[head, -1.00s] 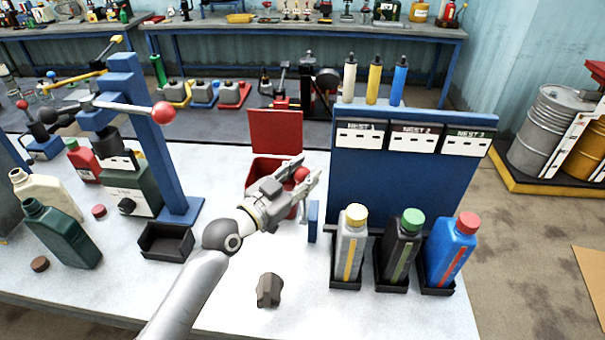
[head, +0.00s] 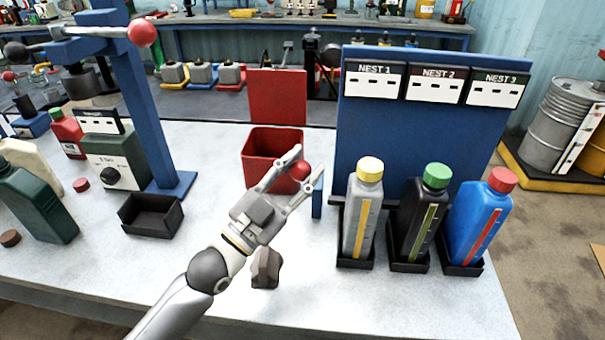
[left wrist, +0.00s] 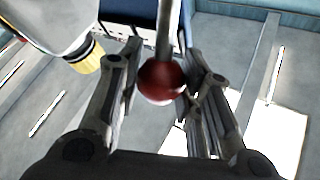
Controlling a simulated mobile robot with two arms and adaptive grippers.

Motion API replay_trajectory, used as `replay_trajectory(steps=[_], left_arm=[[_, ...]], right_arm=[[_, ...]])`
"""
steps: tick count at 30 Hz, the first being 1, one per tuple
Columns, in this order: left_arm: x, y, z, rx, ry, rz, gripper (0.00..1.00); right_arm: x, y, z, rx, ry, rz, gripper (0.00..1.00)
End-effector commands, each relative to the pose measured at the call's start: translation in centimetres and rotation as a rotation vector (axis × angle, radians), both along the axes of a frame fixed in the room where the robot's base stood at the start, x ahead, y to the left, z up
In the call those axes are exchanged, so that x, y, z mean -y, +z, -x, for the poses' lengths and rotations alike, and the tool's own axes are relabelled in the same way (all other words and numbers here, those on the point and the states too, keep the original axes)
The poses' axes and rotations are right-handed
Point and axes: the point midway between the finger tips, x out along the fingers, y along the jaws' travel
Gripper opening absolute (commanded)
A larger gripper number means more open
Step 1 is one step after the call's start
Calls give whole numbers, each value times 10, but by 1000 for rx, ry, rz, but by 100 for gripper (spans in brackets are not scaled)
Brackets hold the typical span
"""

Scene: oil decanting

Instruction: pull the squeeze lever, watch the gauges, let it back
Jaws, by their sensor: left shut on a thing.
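The squeeze lever ends in a red ball knob (head: 300,170), and a small blue post (head: 317,204) stands just below it beside the nest panel. My left gripper (head: 308,172) is shut on this knob. In the left wrist view, the red knob (left wrist: 162,82) on its grey rod (left wrist: 164,30) sits between the two fingers of my left gripper (left wrist: 158,88). The gauges are white display plates labelled NEST 1 (head: 373,86), NEST 2 (head: 434,91) and NEST 3 (head: 494,93) on a blue panel; their readings are too small to tell. My right gripper is not in view.
Bottles with yellow (head: 369,170), green (head: 436,176) and red (head: 502,180) caps stand in black trays below the panel. A red open box (head: 272,150) is behind my gripper. A brown block (head: 266,268) lies near my wrist. A blue press post (head: 145,110) stands left.

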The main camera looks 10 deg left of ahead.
Motion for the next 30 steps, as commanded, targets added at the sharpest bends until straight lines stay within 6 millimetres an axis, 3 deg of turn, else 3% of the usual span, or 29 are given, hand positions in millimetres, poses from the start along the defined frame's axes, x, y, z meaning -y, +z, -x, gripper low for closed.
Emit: replay_trajectory(steps=[1,9,27,28,30], left_arm=[[0,-12,4,18,-2,-3,0],[0,-18,16,103,0,-2,0],[0,-19,19,130,0,-3,0],[0,-19,19,130,0,-3,35],[0,-19,20,131,0,-3,44]], right_arm=[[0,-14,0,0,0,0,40],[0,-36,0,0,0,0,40],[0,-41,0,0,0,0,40],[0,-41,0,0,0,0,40],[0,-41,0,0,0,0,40]])
